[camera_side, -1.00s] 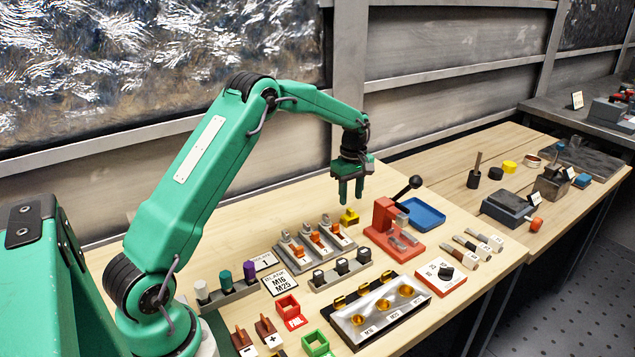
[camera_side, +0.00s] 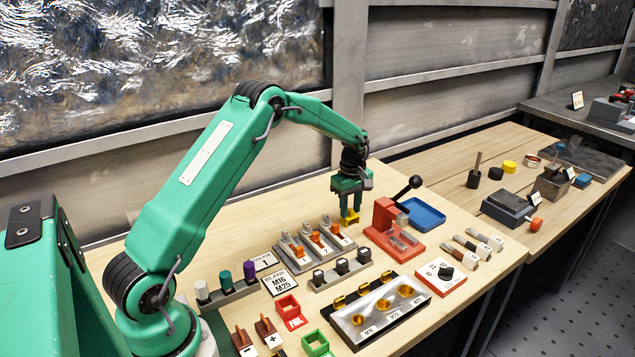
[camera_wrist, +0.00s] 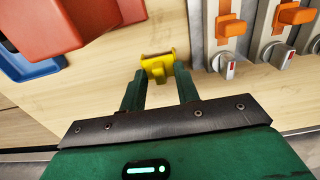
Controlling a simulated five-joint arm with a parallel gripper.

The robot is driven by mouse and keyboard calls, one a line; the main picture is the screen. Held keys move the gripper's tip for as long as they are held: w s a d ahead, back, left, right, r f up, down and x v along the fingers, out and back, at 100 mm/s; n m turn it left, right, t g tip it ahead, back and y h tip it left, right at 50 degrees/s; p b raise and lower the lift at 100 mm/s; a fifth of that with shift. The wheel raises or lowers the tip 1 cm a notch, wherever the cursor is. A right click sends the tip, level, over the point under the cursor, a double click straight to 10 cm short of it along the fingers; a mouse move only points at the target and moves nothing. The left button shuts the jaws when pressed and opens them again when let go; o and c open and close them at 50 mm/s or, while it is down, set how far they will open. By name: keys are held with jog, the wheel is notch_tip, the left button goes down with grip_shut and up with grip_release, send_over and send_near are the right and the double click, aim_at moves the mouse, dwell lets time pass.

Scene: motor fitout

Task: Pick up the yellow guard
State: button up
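The yellow guard (camera_side: 349,219) sits on the wooden bench, behind the grey switch units and left of the red press. In the wrist view the yellow guard (camera_wrist: 158,66) lies just past my fingertips, roughly centred between them. My gripper (camera_side: 350,208) points straight down over the guard, its fingertips close to the guard's upper part. In the wrist view my gripper (camera_wrist: 158,78) has its two green fingers apart, with a gap between them. The fingers partly hide the guard in the side view, and I cannot tell whether they touch it.
Grey switch units with orange levers (camera_side: 315,240) stand close in front of the guard. The red press (camera_side: 392,228) with a black-knobbed lever and a blue tray (camera_side: 422,214) are to the right. Bare bench lies left of and behind the guard.

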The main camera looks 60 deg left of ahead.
aim_at(352, 211)
grip_shut()
jog(key=shift+r, duration=0.15)
jog(key=shift+r, duration=0.6)
jog(key=r, duration=0.1)
jog(key=d+r, duration=0.1)
jog(key=r, duration=0.1)
jog(key=shift+s+r, duration=0.1)
jog(key=shift+r, duration=0.05)
jog(key=s+d+r, duration=0.2)
jog(key=d+r, duration=0.4)
jog(key=d, duration=0.4)
jog(key=shift+s+d, duration=0.2)
jog(key=shift+s, duration=0.05)
jog(key=shift+r, duration=0.1)
